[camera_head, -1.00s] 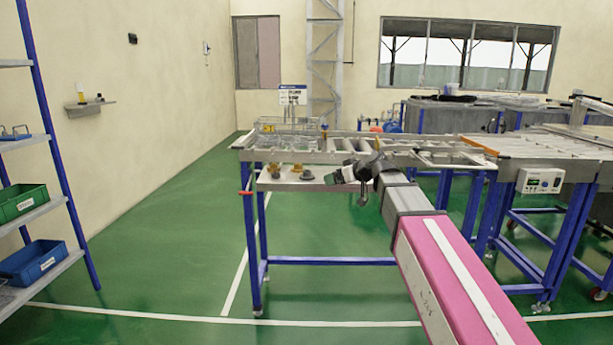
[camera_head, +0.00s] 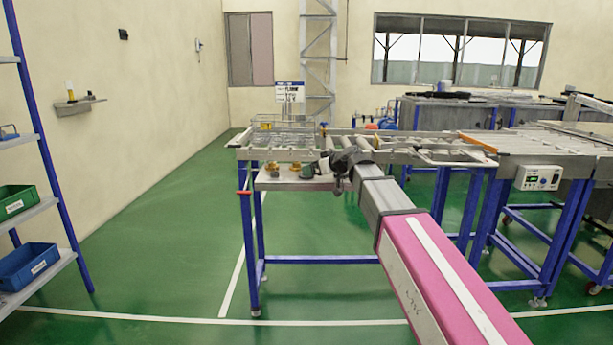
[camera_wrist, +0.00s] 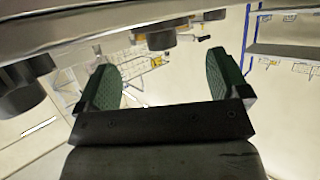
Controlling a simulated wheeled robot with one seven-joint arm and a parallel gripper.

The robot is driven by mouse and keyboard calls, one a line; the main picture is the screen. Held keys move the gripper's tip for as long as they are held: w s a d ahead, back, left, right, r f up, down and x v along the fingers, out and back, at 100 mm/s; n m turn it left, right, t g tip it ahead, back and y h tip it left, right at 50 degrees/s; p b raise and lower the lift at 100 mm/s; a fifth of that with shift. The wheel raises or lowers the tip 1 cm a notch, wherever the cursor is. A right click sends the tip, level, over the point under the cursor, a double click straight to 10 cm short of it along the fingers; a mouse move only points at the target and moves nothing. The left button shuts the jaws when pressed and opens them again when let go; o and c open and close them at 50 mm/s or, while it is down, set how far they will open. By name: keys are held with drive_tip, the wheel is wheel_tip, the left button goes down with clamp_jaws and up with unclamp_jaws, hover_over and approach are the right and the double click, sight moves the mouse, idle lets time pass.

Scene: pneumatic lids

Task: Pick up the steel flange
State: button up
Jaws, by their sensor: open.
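My gripper (camera_wrist: 165,80) is open, with its two dark green pads spread and nothing between them. In the head view my gripper (camera_head: 322,168) is at the front edge of the lower shelf of the roller table, tilted low toward the left. Small dark round pieces stand on that shelf, one (camera_head: 306,171) just left of the gripper. The wrist view appears upside down; a dark grey round piece (camera_wrist: 160,39) lies beyond the fingertips, apart from them, with another (camera_wrist: 24,86) at the left. I cannot tell which piece is the steel flange.
The shelf board (camera_head: 268,184) sits under the roller table (camera_head: 400,155). A wire basket (camera_head: 285,135) stands on the table's left end. Amber-based pieces (camera_head: 271,169) are left on the shelf. A blue-framed rack with bins (camera_head: 28,263) is at far left. The green floor between is clear.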

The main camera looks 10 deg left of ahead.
drive_tip(key=x, duration=0.4)
drive_tip(key=shift+a+f, duration=0.1)
drive_tip(key=shift+a, duration=0.1)
drive_tip(key=shift+s, duration=0.1)
drive_tip(key=c, duration=1.2)
